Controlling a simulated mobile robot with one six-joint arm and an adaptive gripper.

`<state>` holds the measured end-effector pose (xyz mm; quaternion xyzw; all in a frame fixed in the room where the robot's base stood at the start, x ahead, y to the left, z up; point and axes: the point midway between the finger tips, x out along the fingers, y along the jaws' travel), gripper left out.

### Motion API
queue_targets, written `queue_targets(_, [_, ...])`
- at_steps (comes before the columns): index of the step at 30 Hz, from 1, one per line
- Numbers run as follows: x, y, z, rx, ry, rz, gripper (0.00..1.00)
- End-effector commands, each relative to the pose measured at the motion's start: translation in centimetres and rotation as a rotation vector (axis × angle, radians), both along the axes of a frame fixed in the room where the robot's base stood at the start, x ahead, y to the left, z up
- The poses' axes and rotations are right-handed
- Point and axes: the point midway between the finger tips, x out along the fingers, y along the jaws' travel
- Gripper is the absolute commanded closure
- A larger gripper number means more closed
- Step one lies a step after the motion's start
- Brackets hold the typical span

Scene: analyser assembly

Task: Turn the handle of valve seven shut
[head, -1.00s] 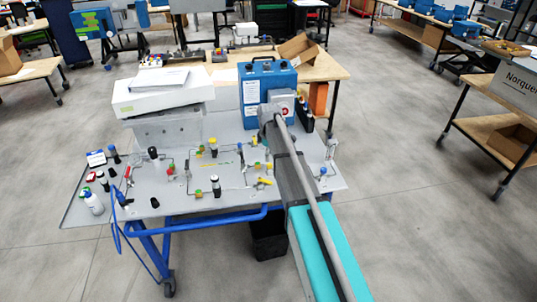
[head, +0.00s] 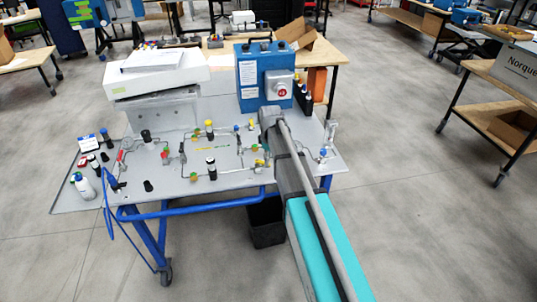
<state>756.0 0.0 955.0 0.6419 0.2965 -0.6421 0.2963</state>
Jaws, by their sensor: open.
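A grey panel on a blue-framed cart (head: 225,180) carries thin pipework with several small valves. Their handles and caps are red, yellow, green, blue and black. A red-handled valve (head: 121,157) stands at the left, and a yellow handle (head: 262,162) shows at the right beside my arm. Number labels are too small to read, so I cannot tell which is valve seven. My arm reaches in from the bottom right, and its grey far end lies over the panel's right part, in front of the blue box. My gripper cannot be made out; the arm hides that part of the panel.
A blue box (head: 248,72) with a red knob (head: 282,93) stands at the panel's back. A white slanted unit (head: 160,75) is at back left. Bottles (head: 84,186) stand on the left shelf. A black bin (head: 266,226) is below. Open floor lies left and right.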

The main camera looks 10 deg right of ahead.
Motion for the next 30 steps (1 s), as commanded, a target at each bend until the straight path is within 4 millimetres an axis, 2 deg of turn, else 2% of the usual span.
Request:
queue_targets(1, [-0.7, 0.0, -0.9, 0.000, 0.000, -0.015, 0.43])
queue_targets(30, [-8.7, 0.0, -8.8, 0.000, 0.000, -0.333, 0.43])
